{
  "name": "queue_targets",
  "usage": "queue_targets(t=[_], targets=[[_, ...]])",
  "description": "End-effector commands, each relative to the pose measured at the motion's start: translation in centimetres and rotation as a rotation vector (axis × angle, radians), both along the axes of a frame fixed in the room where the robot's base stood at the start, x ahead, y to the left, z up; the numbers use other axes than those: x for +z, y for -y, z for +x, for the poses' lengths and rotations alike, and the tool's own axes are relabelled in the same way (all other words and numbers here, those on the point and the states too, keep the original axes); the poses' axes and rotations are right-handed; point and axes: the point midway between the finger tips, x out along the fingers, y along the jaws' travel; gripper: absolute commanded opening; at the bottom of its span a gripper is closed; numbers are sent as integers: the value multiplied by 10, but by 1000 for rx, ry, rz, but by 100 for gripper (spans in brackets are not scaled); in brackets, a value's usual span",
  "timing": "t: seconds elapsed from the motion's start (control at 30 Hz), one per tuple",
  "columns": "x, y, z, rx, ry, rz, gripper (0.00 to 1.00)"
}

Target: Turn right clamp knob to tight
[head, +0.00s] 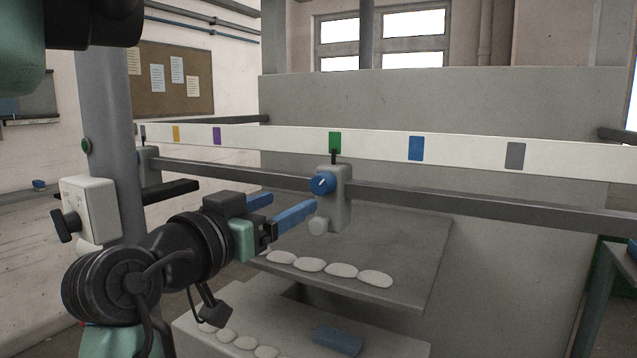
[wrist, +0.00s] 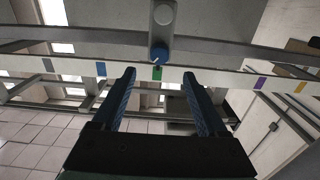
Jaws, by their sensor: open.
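The right clamp (head: 341,198) is a grey block on the dark horizontal rail, with a black pointer up at the green mark. Its blue knob (head: 323,183) has a white line slanting to the upper right. In the wrist view the knob (wrist: 159,55) shows just beyond the fingertips, roughly centred between them. My gripper (head: 293,200) is open and empty, its blue fingers to the left of the knob and a little lower. In the wrist view the gripper (wrist: 159,73) appears apart from the knob. A pale round knob (head: 318,227) sits at the clamp's lower end.
A white strip (head: 465,148) with coloured marks runs above the rail (head: 480,203). Another clamp (head: 147,160) is at the rail's left. A grey shelf (head: 410,250) with several white lumps lies below. A switch box (head: 92,208) is on the left post.

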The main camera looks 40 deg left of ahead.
Motion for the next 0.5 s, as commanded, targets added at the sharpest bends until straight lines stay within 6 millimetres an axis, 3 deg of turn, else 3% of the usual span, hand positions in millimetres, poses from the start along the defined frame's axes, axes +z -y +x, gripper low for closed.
queue_targets(t=[0.2,0.5], targets=[[5,-12,47,-3,-1,-1,76],[3,-25,89,-1,0,0,76]])
